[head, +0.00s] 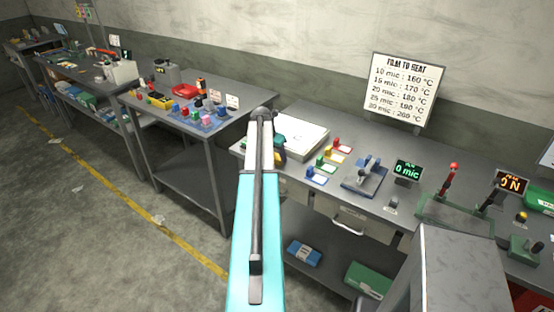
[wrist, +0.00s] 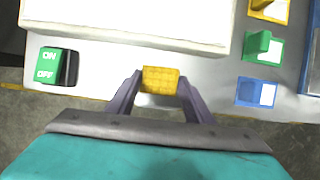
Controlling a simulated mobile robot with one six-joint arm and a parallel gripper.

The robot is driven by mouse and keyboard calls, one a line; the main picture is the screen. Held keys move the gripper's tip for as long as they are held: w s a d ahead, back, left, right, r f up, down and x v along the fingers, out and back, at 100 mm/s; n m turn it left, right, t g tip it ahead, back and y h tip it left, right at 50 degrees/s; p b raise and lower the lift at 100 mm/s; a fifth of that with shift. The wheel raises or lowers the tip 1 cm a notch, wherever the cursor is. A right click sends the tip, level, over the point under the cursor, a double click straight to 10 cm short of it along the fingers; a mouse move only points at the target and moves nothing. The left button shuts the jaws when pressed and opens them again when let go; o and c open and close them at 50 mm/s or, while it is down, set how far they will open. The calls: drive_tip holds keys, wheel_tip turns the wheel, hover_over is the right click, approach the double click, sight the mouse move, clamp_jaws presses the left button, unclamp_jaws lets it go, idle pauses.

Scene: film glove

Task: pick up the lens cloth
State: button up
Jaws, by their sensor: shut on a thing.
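In the wrist view my gripper (wrist: 160,86) is shut on a small yellow patterned pad (wrist: 160,75), which appears to be the lens cloth. The pad sits squarely between the two fingertips, at the front edge of the grey bench (wrist: 208,66). I cannot tell whether it still touches the bench. In the head view my arm hides most of the gripper, and I cannot make out the cloth there.
A white box (wrist: 130,18) lies just beyond the gripper. A green ON/OFF switch (wrist: 50,64) is to its left. Green (wrist: 262,45) and blue (wrist: 256,92) pieces are to its right. A temperature sign (head: 403,88) stands at the back of the bench.

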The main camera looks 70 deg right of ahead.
sight(276, 157)
drive_tip(key=shift+r, duration=0.2)
drive_tip(key=shift+r+b, duration=0.95)
drive_tip(key=shift+r, duration=0.35)
drive_tip(key=shift+a+r, duration=0.2)
drive_tip(key=shift+r, duration=0.05)
drive_tip(key=s+a+r+b, duration=0.1)
drive_tip(key=s+a+b, duration=0.2)
drive_tip(key=a, duration=1.2)
drive_tip(key=shift+a+r+b, duration=0.15)
drive_tip(key=shift+r+b, duration=0.15)
drive_tip(key=shift+b, duration=0.7)
drive_tip(key=shift+s, duration=0.1)
